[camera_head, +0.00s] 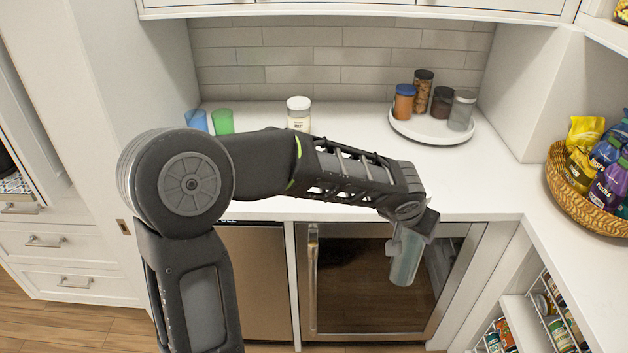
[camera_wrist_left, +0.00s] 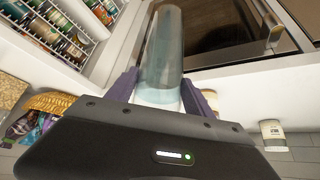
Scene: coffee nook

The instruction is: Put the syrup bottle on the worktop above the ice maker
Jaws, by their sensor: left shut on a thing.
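The syrup bottle (camera_head: 404,256), a translucent blue-grey cylinder, hangs slightly tilted in front of the glass-door appliance (camera_head: 345,318), below the front edge of the worktop (camera_head: 350,160). My left gripper (camera_head: 409,226) is shut on its upper end. In the left wrist view the bottle (camera_wrist_left: 163,45) sits between the two fingers of the gripper (camera_wrist_left: 161,95). A steel-front appliance (camera_head: 255,285) stands left of the glass door, partly hidden by my arm. I cannot tell for sure which one is the ice maker. My right gripper is not in view.
A white jar (camera_head: 299,113), a blue cup (camera_head: 195,121) and a green cup (camera_head: 223,121) stand at the worktop's back left. A round white tray (camera_head: 408,129) holds several jars at the back right. A snack basket (camera_head: 575,196) is far right. Clear worktop lies between.

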